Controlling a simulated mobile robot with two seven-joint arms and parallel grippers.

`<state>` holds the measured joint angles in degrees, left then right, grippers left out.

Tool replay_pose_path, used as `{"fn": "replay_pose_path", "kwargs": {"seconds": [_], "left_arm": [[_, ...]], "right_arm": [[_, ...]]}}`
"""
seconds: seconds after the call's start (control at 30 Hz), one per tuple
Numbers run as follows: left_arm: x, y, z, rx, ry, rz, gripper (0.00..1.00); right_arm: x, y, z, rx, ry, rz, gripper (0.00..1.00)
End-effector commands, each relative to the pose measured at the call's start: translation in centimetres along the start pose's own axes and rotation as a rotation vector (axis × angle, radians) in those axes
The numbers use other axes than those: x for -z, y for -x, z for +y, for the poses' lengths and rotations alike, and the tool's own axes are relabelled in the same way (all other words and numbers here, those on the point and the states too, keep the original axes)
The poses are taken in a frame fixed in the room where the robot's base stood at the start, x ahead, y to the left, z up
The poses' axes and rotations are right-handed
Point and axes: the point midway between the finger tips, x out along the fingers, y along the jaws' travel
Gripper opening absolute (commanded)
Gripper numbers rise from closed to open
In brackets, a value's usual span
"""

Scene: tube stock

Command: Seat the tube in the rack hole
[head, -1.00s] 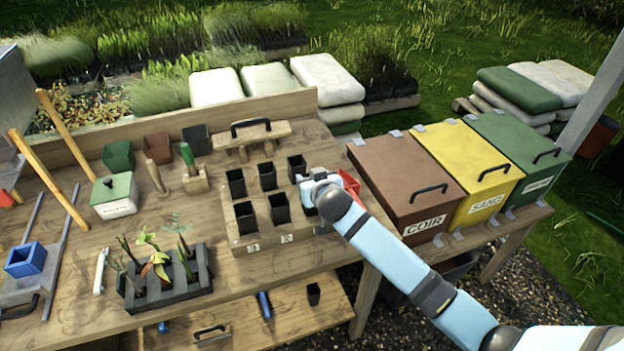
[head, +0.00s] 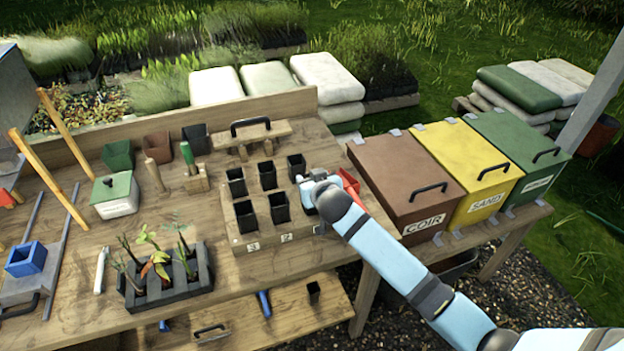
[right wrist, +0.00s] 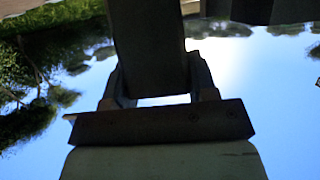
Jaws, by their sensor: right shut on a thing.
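My left gripper is not in view.
A brown COIR bin (head: 392,180), a yellow SAND bin (head: 468,165) and a green bin (head: 515,150) stand to the right. A black seedling tray (head: 170,295) is at the front left. A wooden stand with a dark handle (head: 250,132) is behind the rack.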

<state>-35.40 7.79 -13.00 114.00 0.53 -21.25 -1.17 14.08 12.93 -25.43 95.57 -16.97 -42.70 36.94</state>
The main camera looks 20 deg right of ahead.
Motion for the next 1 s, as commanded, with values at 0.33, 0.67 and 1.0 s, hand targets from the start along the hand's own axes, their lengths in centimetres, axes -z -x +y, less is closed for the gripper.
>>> {"fn": "replay_pose_path", "kwargs": {"seconds": [0.33,0.67,1.0], "left_arm": [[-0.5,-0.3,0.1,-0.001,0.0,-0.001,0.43],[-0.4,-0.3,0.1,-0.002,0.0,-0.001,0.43],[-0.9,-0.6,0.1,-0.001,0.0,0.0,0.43]], "right_arm": [[-0.9,-0.4,0.0,0.0,0.0,0.0,0.24],[-0.9,-0.4,0.0,0.0,0.0,0.0,0.24],[-1.7,-0.7,0.0,0.0,0.0,0.0,0.24]]}}
